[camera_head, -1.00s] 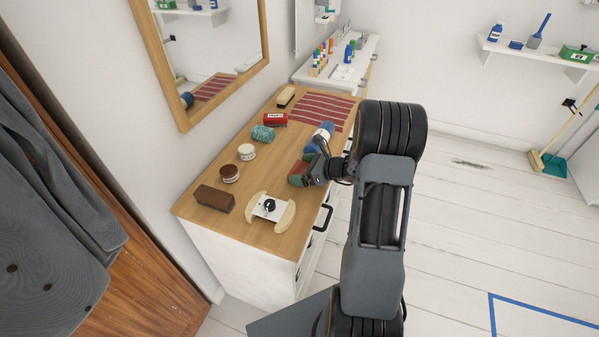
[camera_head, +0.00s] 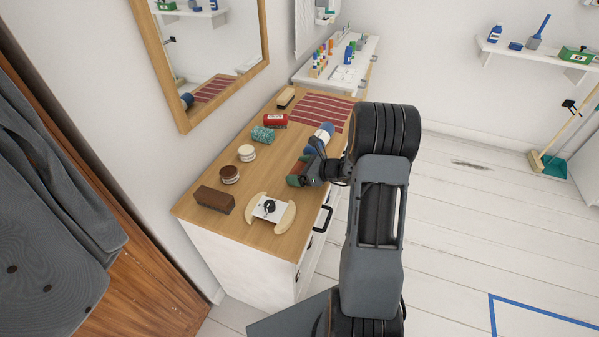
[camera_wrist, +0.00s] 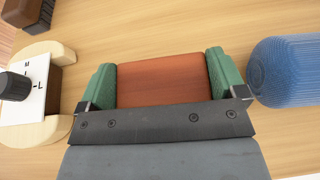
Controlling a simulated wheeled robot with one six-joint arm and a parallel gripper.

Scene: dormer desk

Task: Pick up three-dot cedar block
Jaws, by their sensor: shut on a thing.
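A reddish-brown wooden block (camera_wrist: 162,78) lies between the two green finger pads of my gripper (camera_wrist: 161,84) in the wrist view. Both pads press on its ends, so the gripper is shut on it. No dots show on the face turned to the wrist camera. In the head view, my gripper (camera_head: 301,172) is low over the front edge of the wooden dresser top (camera_head: 185,210), and it mostly hides the block. I cannot tell whether the block touches the top.
A blue ribbed cylinder (camera_wrist: 288,70) is close beside the right finger. Two round tins (camera_head: 246,153), a teal roll (camera_head: 262,134) and a striped cloth (camera_head: 312,108) lie farther back.

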